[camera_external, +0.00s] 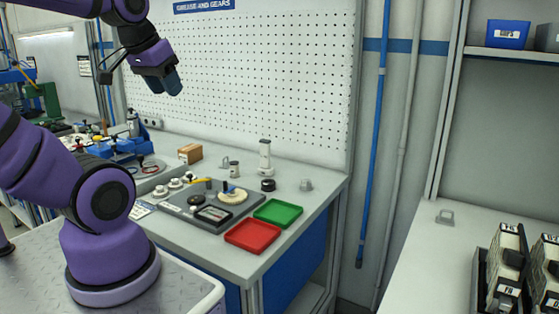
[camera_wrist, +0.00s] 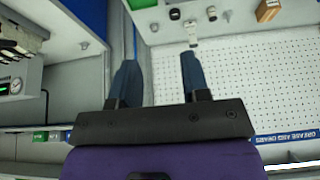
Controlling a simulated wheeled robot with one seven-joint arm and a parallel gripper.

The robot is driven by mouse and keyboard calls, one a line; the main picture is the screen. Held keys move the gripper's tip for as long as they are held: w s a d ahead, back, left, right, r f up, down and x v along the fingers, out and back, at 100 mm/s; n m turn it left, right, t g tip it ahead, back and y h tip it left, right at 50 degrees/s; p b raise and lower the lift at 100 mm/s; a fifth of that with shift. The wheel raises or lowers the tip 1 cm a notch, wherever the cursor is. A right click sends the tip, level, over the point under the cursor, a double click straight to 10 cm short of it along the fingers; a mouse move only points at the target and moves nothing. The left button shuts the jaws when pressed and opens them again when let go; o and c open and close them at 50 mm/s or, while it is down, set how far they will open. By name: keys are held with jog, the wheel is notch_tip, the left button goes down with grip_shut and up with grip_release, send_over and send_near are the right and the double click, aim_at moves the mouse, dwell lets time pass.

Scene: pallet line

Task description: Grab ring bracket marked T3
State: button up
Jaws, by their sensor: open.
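No T3 mark is readable in either view, so I cannot tell which piece is the ring bracket marked T3. One small grey bracket (camera_external: 306,185) stands near the right end of the workbench; it also shows small in the wrist view (camera_wrist: 154,27). A second grey bracket (camera_external: 445,216) stands alone on the right-hand bench, and appears in the wrist view (camera_wrist: 84,45). My gripper (camera_external: 173,82) is raised high in front of the pegboard, well away from both brackets. In the wrist view its two blue fingers (camera_wrist: 158,62) are apart with nothing between them.
A red tray (camera_external: 253,236) and a green tray (camera_external: 278,212) lie at the workbench's front right. A white upright device (camera_external: 265,158) and a black ring-shaped part (camera_external: 268,185) stand behind them. Boxy black-and-beige units (camera_external: 506,265) occupy the right bench. A gap separates the benches.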

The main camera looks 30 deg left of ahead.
jog(key=o, duration=0.5)
